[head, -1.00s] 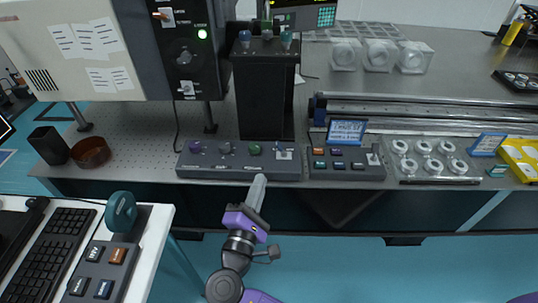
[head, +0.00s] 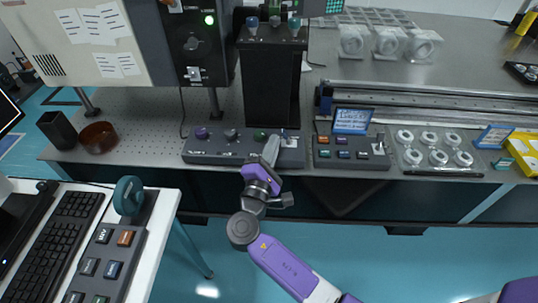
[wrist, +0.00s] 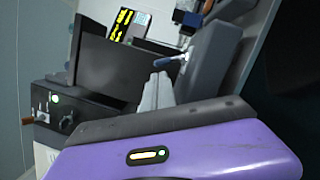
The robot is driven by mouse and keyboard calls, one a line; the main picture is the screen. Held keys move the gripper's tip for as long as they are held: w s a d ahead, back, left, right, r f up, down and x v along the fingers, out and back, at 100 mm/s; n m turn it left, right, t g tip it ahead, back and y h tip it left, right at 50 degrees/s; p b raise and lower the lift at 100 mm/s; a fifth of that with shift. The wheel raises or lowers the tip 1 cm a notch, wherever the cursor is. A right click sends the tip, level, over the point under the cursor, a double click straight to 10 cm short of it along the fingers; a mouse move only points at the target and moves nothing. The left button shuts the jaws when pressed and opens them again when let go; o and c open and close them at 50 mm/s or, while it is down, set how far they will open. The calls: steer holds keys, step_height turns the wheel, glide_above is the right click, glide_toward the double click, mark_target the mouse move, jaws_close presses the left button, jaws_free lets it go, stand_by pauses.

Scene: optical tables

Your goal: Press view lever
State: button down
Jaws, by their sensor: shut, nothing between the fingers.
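A grey control box (head: 215,155) with several coloured knobs stands at the front edge of the optical table. At its right end a small lever (head: 284,135) rises from a pale plate. In the wrist view a lever with a blue tip (wrist: 165,61) sticks out from a grey box, just beyond my fingertips. I cannot read a label that names it as the view lever. My gripper (head: 272,143) is shut and empty, just left of the lever in the head view. It also shows in the wrist view (wrist: 158,82). I cannot tell whether it touches the lever.
A second box (head: 350,155) with buttons and another lever (head: 380,140) stands to the right. A tall black housing (head: 271,90) rises behind the knobs. Ring-shaped mounts (head: 438,157) lie farther right. A desk with a keyboard (head: 68,235) is at the left front.

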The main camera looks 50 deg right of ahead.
mark_target(285, 134)
steer(key=shift+w+d, duration=0.3)
steer(key=shift+d, duration=0.25)
steer(key=shift+s+r+m+g, duration=0.15)
steer(key=shift+r+m+g, duration=0.15)
steer(key=shift+m, duration=0.5)
steer(key=shift+s+d+r+m+b, duration=0.15)
steer(key=shift+r+m+b, duration=0.1)
steer(key=shift+m, duration=0.35)
steer(key=shift+s+d+r+m+b, duration=0.1)
steer(key=shift+m+b, duration=0.1)
steer(key=shift+m, duration=0.4)
steer(key=m, duration=0.1)
steer(key=m+y, duration=0.1)
steer(key=m, duration=0.1)
steer(key=s+d+r+m+g+b, duration=0.1)
steer(key=shift+s+m+y, duration=0.1)
steer(key=shift+m+y, duration=0.2)
